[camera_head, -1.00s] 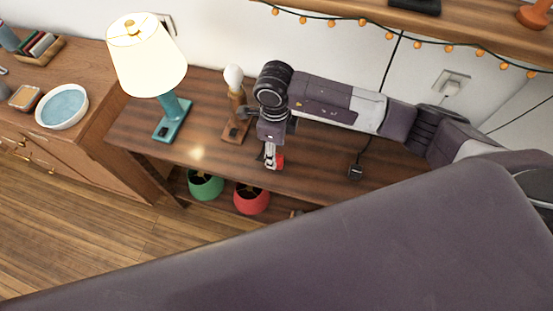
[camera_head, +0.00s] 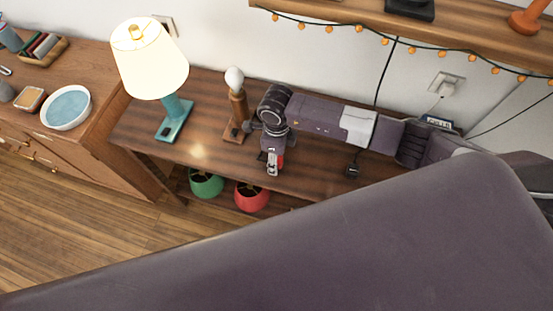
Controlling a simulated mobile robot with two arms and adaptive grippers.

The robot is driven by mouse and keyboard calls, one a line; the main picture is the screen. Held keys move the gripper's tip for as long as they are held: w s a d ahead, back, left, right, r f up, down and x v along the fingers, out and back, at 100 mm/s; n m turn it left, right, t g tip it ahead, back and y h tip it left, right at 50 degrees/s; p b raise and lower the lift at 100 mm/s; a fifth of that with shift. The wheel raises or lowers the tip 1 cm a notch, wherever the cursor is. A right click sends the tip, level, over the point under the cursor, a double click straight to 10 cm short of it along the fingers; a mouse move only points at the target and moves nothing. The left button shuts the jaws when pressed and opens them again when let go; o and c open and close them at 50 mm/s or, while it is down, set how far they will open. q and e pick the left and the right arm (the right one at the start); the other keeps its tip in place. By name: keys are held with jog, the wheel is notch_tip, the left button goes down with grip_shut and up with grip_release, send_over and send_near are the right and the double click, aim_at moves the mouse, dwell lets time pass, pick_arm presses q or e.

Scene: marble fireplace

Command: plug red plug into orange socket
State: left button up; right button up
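My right arm reaches in from the right over the dark wooden table (camera_head: 205,97). Its gripper (camera_head: 272,168) points down near the table's front edge, small in view. A small red piece (camera_head: 281,160) shows at the fingertips. I cannot tell if it is the red plug or if the fingers are closed on it. No orange socket can be made out. A white wall socket (camera_head: 447,83) at the right has a pale plug in it. My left gripper is not in view; a large grey-purple arm part of mine covers the bottom right.
A teal lamp (camera_head: 174,118) and a wooden bulb stand (camera_head: 237,110) stand left of the gripper. A small black block (camera_head: 353,168) on a cable lies to its right. Green (camera_head: 206,184) and red (camera_head: 250,198) pots sit underneath. An orange object (camera_head: 529,20) is on the upper shelf.

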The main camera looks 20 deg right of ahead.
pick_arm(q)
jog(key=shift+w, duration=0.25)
pick_arm(e)
jog(key=c, duration=1.2)
jog(key=shift+r, duration=0.1)
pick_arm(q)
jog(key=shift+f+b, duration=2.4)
pick_arm(e)
jog(key=shift+r, duration=10)
